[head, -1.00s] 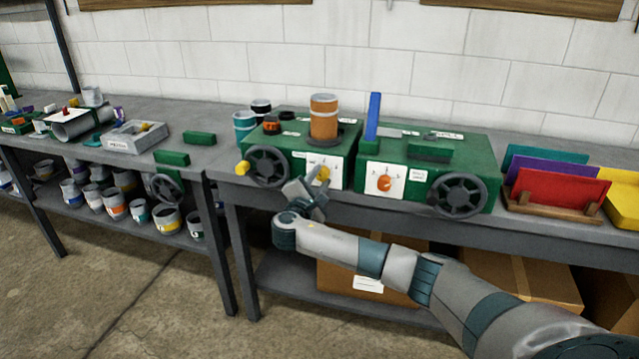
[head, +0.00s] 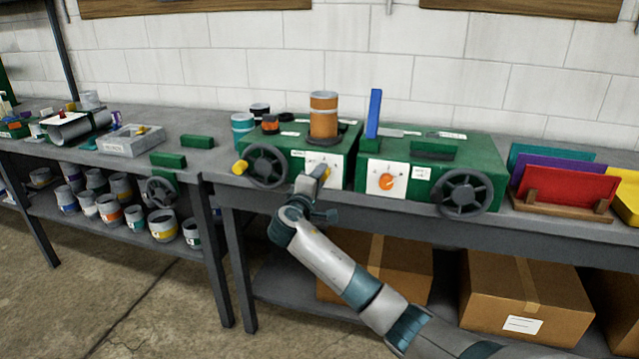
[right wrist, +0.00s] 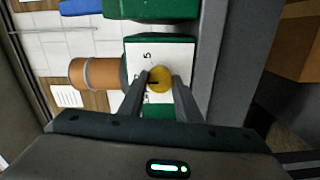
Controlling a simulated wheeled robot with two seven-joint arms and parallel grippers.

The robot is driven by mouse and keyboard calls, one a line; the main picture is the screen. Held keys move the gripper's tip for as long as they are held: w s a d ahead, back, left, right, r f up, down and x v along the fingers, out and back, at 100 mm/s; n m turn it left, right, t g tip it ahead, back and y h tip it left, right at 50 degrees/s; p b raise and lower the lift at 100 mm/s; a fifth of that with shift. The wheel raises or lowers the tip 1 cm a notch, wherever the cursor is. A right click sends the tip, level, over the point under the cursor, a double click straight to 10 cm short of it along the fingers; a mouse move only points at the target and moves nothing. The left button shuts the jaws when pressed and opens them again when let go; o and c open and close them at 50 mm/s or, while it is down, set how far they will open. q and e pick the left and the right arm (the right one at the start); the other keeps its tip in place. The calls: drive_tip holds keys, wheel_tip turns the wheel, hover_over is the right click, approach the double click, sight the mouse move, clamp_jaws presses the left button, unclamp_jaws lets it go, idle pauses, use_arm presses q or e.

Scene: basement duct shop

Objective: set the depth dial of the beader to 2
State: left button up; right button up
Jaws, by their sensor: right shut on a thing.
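Two green machines stand on the bench. The left one (head: 285,140) has a white dial plate (head: 334,170) on its front, and an orange-banded duct piece (head: 323,115) stands on top. The yellow dial (right wrist: 159,79) shows in the right wrist view between my right gripper's fingers (right wrist: 160,88). In the head view my right gripper (head: 318,174) covers most of that dial and is shut on it. A "5" shows on the plate in the wrist view; the other marks and the pointer are mostly hidden. The right machine has an orange dial (head: 386,182). My left gripper is out of view.
A black handwheel (head: 267,166) is left of the yellow dial, and another handwheel (head: 461,193) is on the right machine. Coloured panels (head: 565,185) stand in a wooden rack at right. Cardboard boxes (head: 525,290) sit on the lower shelf.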

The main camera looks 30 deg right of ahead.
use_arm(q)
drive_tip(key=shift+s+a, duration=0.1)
use_arm(e)
drive_tip(key=shift+f, duration=0.2)
drive_tip(key=o, duration=1.1)
drive_tip(key=shift+r, duration=0.1)
drive_tip(key=shift+c, duration=0.2)
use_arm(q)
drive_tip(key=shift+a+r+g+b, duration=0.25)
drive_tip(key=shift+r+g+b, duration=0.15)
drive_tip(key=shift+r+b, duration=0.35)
use_arm(e)
drive_tip(key=v, duration=1.7)
drive_tip(key=shift+a, duration=0.25)
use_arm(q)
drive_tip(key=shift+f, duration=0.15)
use_arm(e)
drive_tip(key=shift+s, duration=0.1)
